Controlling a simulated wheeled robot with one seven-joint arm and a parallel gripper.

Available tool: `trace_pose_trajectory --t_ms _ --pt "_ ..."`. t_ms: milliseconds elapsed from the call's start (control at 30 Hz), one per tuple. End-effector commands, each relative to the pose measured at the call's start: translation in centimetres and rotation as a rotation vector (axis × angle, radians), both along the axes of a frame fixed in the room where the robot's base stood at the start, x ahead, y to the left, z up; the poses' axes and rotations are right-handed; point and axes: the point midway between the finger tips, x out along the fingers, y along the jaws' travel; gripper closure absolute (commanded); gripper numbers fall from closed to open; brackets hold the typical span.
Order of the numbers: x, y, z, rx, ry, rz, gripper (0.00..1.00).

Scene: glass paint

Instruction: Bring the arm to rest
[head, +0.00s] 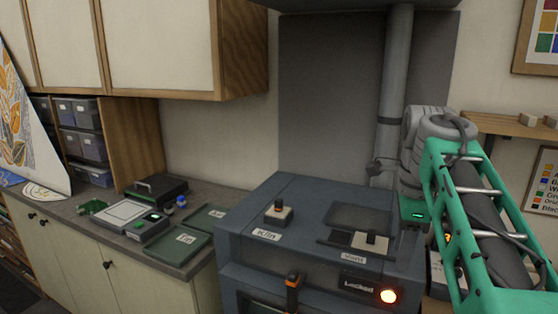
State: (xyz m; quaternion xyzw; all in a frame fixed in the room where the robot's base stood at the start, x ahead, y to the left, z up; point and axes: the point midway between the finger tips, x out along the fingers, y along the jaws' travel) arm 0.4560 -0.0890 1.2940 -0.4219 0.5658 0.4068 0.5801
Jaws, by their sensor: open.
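My arm comes in from the right edge, with a green framed forearm and a grey wrist. My gripper (411,236) hangs below the wrist at the right side of the kiln, with a small green light on its body. It is open, and I see nothing held in it. Its fingertips are small and dark, partly lost against the background. The dark grey kiln (330,213) stands to the left of and below it. I cannot tell how far the gripper is from the kiln top.
A grey pipe (396,70) rises behind. The left counter holds green trays (178,248) and a flat device (122,216).

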Motion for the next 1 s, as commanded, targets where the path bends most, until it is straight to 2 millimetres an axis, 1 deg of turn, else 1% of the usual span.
trace_pose_trajectory --t_ms 33,267,367,467,567,667,700,800,900,1000 --pt "-0.1 0.5 -0.5 -0.002 -0.004 0.047 0.58" --pt "-1.2 2.2 -2.4 -0.025 -0.051 0.315 0.58" --pt "-2.0 3.0 -3.8 -0.046 -0.079 0.479 0.58" --pt "-3.1 4.1 -5.6 -0.076 -0.11 0.679 0.58" --pt "-4.5 5.3 -8.0 -0.121 -0.148 0.925 0.58" --pt "-6.5 6.8 -11.3 -0.195 -0.191 1.242 0.58" --pt "-7.4 7.4 -12.9 -0.232 -0.206 1.379 0.58" --pt "-9.2 8.5 -16.3 -0.322 -0.232 1.662 0.58" --pt "-10.2 9.0 -18.2 -0.375 -0.24 1.816 0.58" --pt "-10.4 9.0 -18.6 -0.389 -0.241 1.855 0.58"
